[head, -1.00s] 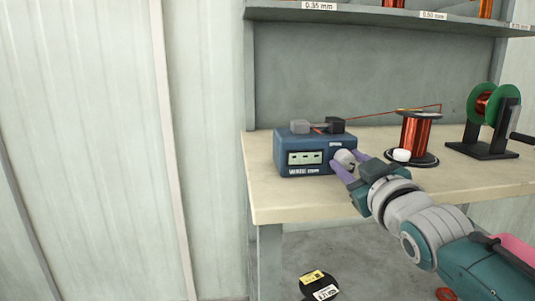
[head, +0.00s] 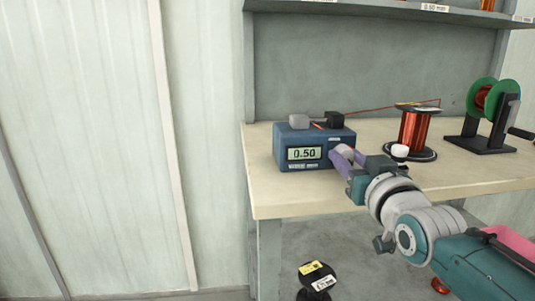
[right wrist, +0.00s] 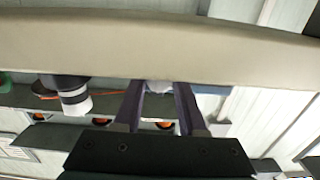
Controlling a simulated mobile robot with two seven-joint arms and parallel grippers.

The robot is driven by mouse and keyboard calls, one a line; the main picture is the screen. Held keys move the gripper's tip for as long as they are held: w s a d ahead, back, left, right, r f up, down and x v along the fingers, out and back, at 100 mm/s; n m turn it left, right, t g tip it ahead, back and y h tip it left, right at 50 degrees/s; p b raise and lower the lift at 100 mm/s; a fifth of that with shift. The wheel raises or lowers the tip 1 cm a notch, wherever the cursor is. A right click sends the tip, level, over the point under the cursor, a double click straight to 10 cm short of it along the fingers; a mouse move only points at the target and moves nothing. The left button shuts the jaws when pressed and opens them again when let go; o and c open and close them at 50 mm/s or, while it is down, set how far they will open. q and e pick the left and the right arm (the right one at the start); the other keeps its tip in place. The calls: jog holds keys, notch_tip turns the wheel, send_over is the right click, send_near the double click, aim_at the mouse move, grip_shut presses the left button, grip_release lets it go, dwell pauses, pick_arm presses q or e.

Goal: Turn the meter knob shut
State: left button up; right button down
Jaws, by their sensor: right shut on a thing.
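The blue meter (head: 300,165) stands on the workbench near its left end. Its display reads 0.50. A grey block (head: 299,122) and a black block (head: 335,119) sit apart on its top, with copper wire near them. The pale grey knob (head: 345,151) is on the right of the meter's front. My right gripper (head: 341,158) is shut on the knob, and its fingers partly hide it. In the right wrist view the knob (right wrist: 158,87) shows between the purple fingertips. My left gripper is not in view.
A copper wire spool (head: 413,130) stands right of the meter, with a white cap (head: 400,151) in front. A green reel (head: 484,98) on a black stand is farther right. The bench (head: 275,203) is clear before the meter. A black spool (head: 317,275) is on the floor.

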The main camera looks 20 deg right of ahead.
jog(key=shift+c, duration=2.4)
grip_release()
jog(key=p+v, duration=0.3)
jog(key=v, duration=0.7)
